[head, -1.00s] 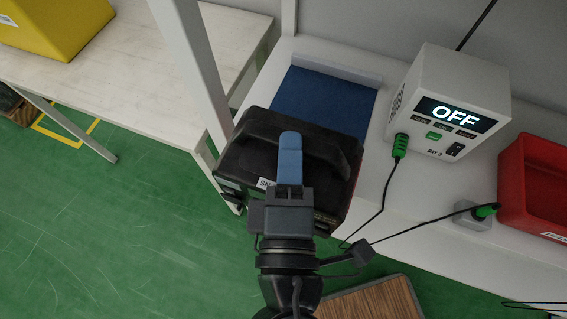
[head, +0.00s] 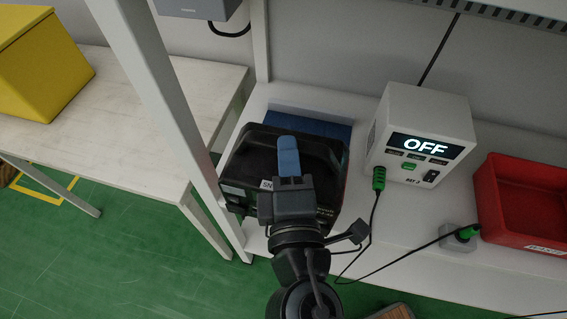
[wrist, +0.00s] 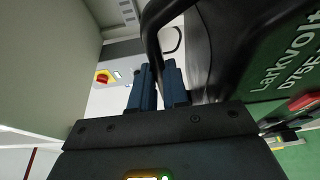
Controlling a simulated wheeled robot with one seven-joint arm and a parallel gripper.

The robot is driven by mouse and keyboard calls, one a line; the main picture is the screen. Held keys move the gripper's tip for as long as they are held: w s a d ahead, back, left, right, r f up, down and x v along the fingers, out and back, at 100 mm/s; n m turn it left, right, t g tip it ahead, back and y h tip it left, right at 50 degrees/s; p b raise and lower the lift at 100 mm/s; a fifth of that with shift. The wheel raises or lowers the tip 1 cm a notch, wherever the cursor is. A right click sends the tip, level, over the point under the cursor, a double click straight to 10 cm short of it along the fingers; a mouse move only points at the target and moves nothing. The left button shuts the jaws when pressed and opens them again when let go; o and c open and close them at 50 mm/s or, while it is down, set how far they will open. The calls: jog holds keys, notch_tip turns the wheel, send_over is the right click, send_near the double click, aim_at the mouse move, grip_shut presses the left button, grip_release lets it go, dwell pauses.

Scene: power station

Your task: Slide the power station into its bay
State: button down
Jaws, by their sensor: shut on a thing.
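The power station (head: 245,165) is a black box with a top handle, at the left end of the white bench in the head view. It covers the front part of a blue mat (head: 325,127), whose back strip stays visible behind it. My gripper (head: 289,155) is shut on the handle from the front. In the wrist view the blue fingers (wrist: 158,75) are at the black handle, with the power station's lettered side (wrist: 265,60) to the right. The station's underside is hidden, so I cannot tell whether it touches the mat.
A white unit reading OFF (head: 425,140) stands right of the mat, with a green plug and cable hanging in front. A red bin (head: 525,195) is farther right. A white post (head: 165,105) rises close on the left. A yellow box (head: 45,65) sits on the side table.

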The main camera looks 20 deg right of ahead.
jog(key=w+d+f+p, duration=0.1)
jog(key=w+d+p, duration=0.1)
jog(key=w+d, duration=0.8)
jog(key=shift+a+p+x, duration=0.3)
jog(key=shift+a+x, duration=0.05)
jog(key=shift+x, duration=2.05)
jog(key=shift+w+f+b, duration=0.1)
jog(key=shift+f+b, duration=0.55)
jog(key=shift+f, duration=0.2)
dwell(0.5)
